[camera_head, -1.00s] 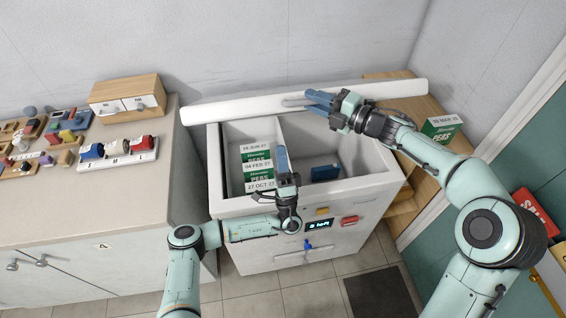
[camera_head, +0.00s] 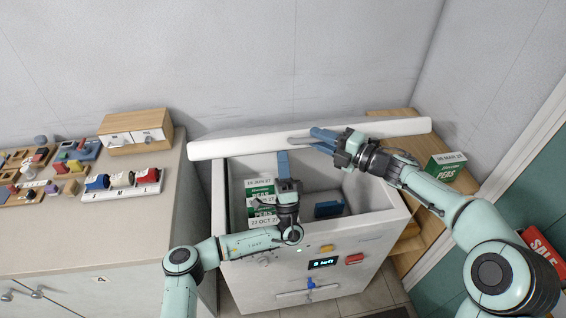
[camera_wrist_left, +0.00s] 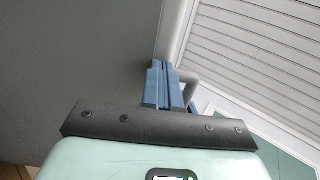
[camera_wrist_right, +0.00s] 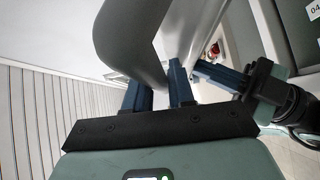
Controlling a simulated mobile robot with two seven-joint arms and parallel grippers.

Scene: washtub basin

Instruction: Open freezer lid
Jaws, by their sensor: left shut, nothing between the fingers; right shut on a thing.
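The white freezer (camera_head: 335,280) stands in the middle with its lid (camera_head: 235,145) raised at the back. The lid shows as a long white edge above the open basin. My right gripper (camera_head: 318,139) is shut at the lid's grey handle (camera_head: 296,140); the right wrist view shows its blue fingers (camera_wrist_right: 160,90) by the lid's rounded edge (camera_wrist_right: 125,40), the grip itself partly hidden. My left gripper (camera_head: 283,158) is shut and empty over the basin, fingertips up near the lid. In the left wrist view its fingers (camera_wrist_left: 165,85) are beside a grey handle loop (camera_wrist_left: 192,80).
Inside the basin are green pea boxes (camera_head: 262,190) at left and a blue item (camera_head: 328,209). A counter (camera_head: 120,215) with sorting trays and a wooden drawer box (camera_head: 135,130) stands left. A wooden shelf with another pea box (camera_head: 447,168) stands right, beside walls.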

